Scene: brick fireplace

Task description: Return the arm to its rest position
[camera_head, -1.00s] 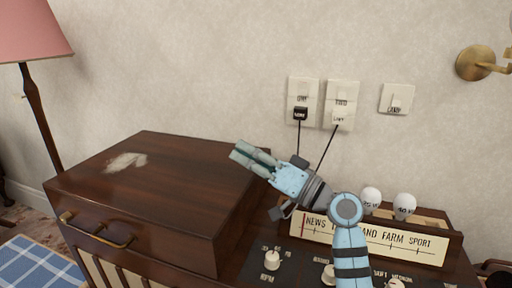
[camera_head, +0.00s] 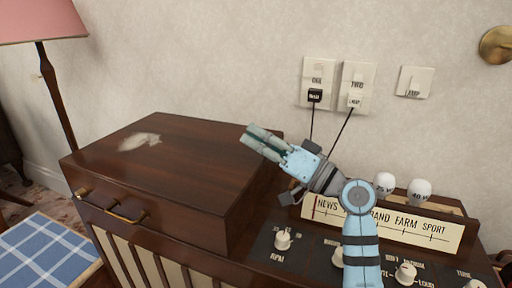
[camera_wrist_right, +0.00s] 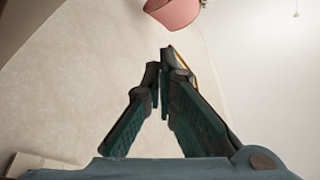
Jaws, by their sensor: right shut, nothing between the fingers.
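My right gripper (camera_head: 255,141) is in the air in front of the wall, over the right part of the wooden cabinet's lid. It points up and to the left, and its fingers are together with nothing between them. In the right wrist view the gripper (camera_wrist_right: 160,80) shows its dark fingertips close together against the pale wall. My right arm (camera_head: 361,245) rises from the bottom of the head view in front of the radio panel. My left gripper is in neither view.
A wooden cabinet (camera_head: 190,165) with a brass handle stands left. Two wall outlets (camera_head: 318,72) hold corded plugs; a switch (camera_head: 414,82) is beside them. Two bulbs (camera_head: 384,183) stand behind the dial strip (camera_head: 400,228). A pink-shaded lamp (camera_head: 40,18) also shows in the wrist view (camera_wrist_right: 173,12).

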